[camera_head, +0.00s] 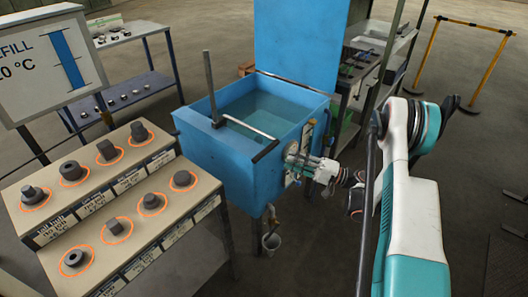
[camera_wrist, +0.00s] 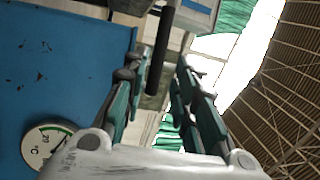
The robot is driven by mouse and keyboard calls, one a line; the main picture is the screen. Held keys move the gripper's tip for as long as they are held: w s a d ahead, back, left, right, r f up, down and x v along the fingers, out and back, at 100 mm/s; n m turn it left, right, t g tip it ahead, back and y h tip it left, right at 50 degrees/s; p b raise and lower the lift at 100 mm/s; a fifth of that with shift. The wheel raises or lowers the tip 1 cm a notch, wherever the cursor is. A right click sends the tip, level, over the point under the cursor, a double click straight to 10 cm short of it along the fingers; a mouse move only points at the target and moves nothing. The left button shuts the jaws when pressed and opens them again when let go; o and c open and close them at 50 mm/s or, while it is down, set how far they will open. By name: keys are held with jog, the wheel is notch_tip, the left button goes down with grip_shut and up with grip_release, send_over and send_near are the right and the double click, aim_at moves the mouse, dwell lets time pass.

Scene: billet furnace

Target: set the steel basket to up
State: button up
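The blue tank (camera_head: 225,165) holds greenish water, and no steel basket can be clearly made out in it. A grey bar (camera_head: 245,127) crosses the tank from an upright post (camera_head: 209,85) to a black grip (camera_head: 266,151) at the front rim. My gripper (camera_head: 296,162) is at the tank's right-hand side, below the rim and right of the grip. In the wrist view my gripper (camera_wrist: 163,65) is open, its fingers apart and pointing up the picture. A dark rod (camera_wrist: 161,55) shows between the fingertips; contact cannot be told.
A round temperature dial (camera_wrist: 46,143) is on the blue wall beside my gripper. A stepped stand (camera_head: 120,215) with several steel parts is at left, below a sign (camera_head: 45,62). A yellow barrier (camera_head: 480,25) stands behind right.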

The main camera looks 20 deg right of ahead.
aim_at(265, 151)
jog(key=b+x, duration=0.1)
jog(key=x, duration=1)
grip_shut()
